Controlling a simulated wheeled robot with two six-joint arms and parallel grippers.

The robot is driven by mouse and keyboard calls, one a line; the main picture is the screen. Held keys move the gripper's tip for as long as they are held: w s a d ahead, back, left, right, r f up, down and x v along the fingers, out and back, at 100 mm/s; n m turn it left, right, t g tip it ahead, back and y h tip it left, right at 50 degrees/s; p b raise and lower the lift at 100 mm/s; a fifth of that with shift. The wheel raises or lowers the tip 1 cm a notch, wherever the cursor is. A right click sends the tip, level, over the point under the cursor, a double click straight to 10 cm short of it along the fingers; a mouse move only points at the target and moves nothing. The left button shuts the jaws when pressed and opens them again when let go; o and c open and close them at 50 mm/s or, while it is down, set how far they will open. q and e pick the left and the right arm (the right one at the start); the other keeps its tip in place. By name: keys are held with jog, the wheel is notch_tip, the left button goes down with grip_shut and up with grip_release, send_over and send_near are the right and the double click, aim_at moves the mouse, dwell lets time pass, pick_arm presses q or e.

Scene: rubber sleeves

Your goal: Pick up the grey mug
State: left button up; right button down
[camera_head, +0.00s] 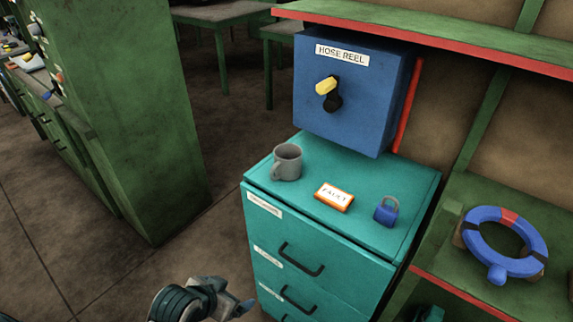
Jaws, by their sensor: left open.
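The grey mug (288,163) stands upright on the left part of the teal drawer cabinet's top (352,172). Its handle points to the left and toward me. My left gripper (240,302) is at the bottom of the view, below and to the left of the mug, in front of the cabinet's drawers. It is open, empty and well apart from the mug. My right gripper is not clearly in view.
An orange-edged box with a white label (333,197) and a blue padlock (386,210) lie right of the mug. A blue hose reel box (350,92) rises behind them. A blue ring (503,242) rests on the green shelf at right. Open floor lies left of the cabinet.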

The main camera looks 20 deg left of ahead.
pick_arm(q)
jog(key=w+d+r+m+t+h, duration=0.25)
jog(key=w+r+t, duration=0.25)
jog(key=w+r, duration=0.6)
jog(key=t+h, duration=0.2)
jog(key=t, duration=0.2)
send_near(272, 174)
jog(key=x, duration=0.4)
jog(key=shift+n+t, duration=0.3)
jog(key=shift+n, duration=0.15)
jog(key=x, duration=0.5)
jog(key=shift+f+p, duration=0.15)
jog(key=shift+p, duration=0.25)
jog(key=shift+w+d, duration=0.15)
jog(key=shift+w, duration=0.4)
jog(key=x, duration=0.1)
jog(key=p+x, duration=0.1)
jog(key=x, duration=0.1)
jog(key=p+x, duration=0.1)
jog(key=shift+w+r, duration=0.3)
jog(key=shift+w, duration=0.15)
pick_arm(e)
jog(key=shift+w+d+r, duration=0.15)
jog(key=shift+w+r, duration=0.05)
jog(key=shift+r, duration=0.9)
